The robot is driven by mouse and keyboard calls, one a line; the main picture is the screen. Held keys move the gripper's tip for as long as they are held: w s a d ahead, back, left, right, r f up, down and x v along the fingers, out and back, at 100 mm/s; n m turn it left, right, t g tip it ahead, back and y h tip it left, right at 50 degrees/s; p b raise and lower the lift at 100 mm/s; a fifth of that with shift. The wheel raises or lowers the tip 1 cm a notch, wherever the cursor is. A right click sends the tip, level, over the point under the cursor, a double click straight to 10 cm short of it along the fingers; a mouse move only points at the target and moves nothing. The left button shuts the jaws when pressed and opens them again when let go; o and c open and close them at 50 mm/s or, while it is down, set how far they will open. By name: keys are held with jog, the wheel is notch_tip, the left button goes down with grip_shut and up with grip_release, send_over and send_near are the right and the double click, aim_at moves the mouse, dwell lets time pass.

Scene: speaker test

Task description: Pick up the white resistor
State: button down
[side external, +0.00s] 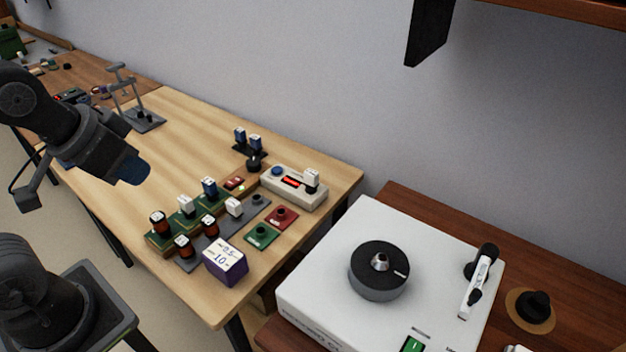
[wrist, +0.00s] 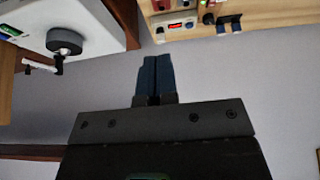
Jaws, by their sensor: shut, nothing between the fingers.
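Three small white blocks that could be the white resistor show in the side view. One white block (side external: 185,206) stands on the green strip, one (side external: 234,207) is on the grey plate, and one (side external: 312,179) is on the beige meter box. I cannot tell which is meant. My gripper (side external: 134,172) hangs in the air to the left of the parts, above the table's left side. In the wrist view its blue fingers (wrist: 155,78) are together with nothing between them.
Brown and blue parts stand around the white blocks. A purple box (side external: 226,264), red board (side external: 281,216), green board (side external: 262,236) and meter box (side external: 285,188) are nearby. A white turntable (side external: 330,318) is at right.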

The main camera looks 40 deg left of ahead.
jog(key=c, duration=1.8)
grip_release()
jog(key=o, duration=1)
jog(key=shift+c, duration=0.2)
